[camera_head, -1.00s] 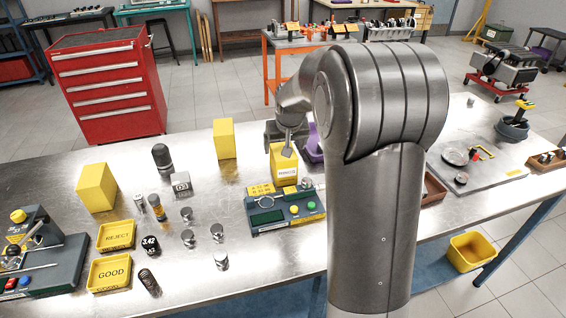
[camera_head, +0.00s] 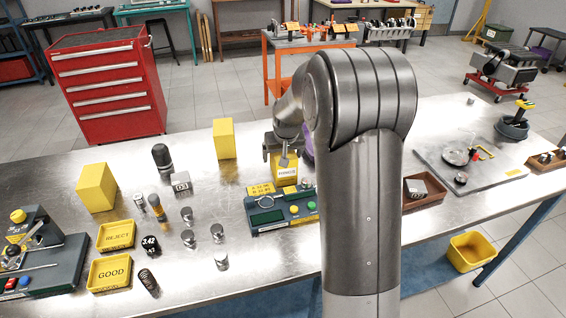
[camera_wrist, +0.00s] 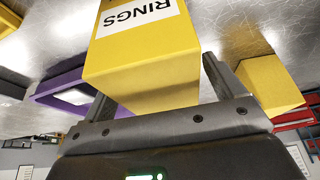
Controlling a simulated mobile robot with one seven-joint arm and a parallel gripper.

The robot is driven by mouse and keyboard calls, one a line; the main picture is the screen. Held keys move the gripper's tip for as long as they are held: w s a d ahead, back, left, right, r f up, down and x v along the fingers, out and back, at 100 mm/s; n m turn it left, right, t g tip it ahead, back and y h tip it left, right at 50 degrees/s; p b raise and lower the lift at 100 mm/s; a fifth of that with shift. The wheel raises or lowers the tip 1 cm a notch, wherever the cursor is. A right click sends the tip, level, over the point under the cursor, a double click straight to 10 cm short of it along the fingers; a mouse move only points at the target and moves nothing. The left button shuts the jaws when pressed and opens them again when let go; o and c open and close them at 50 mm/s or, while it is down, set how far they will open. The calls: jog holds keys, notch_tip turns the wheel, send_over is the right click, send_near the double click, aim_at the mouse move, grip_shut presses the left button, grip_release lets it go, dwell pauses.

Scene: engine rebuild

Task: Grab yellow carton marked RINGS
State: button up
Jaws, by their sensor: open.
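The yellow carton marked RINGS (camera_head: 285,169) stands on the metal bench behind the green-grey gauge unit (camera_head: 280,216). In the wrist view the carton (camera_wrist: 143,70) fills the middle, with its white RINGS label appearing upside down. My gripper (camera_head: 281,153) is at the carton, from behind and above in the head view. In the wrist view my gripper (camera_wrist: 160,85) is open, with one finger on each side of the carton. I cannot tell whether either finger touches it. The carton's far side is hidden.
A purple bin (camera_wrist: 62,92) is close beside the carton. Another yellow box (camera_wrist: 268,84) is on the other side, a little apart. Several metal parts and the yellow GOOD (camera_head: 110,272) and REJECT (camera_head: 116,235) trays lie to the left. A brown tray (camera_head: 425,200) is right of my arm.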

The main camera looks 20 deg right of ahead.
jog(key=shift+f, duration=0.1)
jog(key=shift+c, duration=0.4)
jog(key=c, duration=1)
jog(key=shift+c, duration=0.7)
